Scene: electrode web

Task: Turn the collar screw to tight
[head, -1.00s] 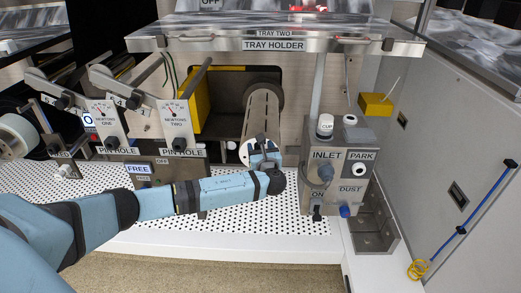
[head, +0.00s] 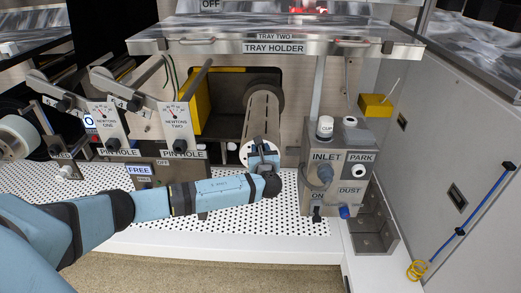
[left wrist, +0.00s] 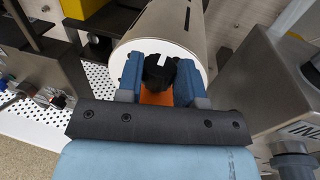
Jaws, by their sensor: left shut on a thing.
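The collar screw is a black knob (left wrist: 159,72) with a white mark on top, at the white end face (left wrist: 122,56) of a pale roller (head: 263,112). My left gripper (left wrist: 159,78) is shut on the knob, with one blue finger on each side of it. In the head view, my left gripper (head: 262,158) is at the roller's near end, and its fingers and wrist hide most of the knob. An orange part (left wrist: 157,98) shows below the knob, between the fingers. My right gripper is in neither view.
Two gauge plates (head: 178,125) stand to the left. The tray holder (head: 275,47) spans above. The perforated white deck (head: 260,222) is clear in front.

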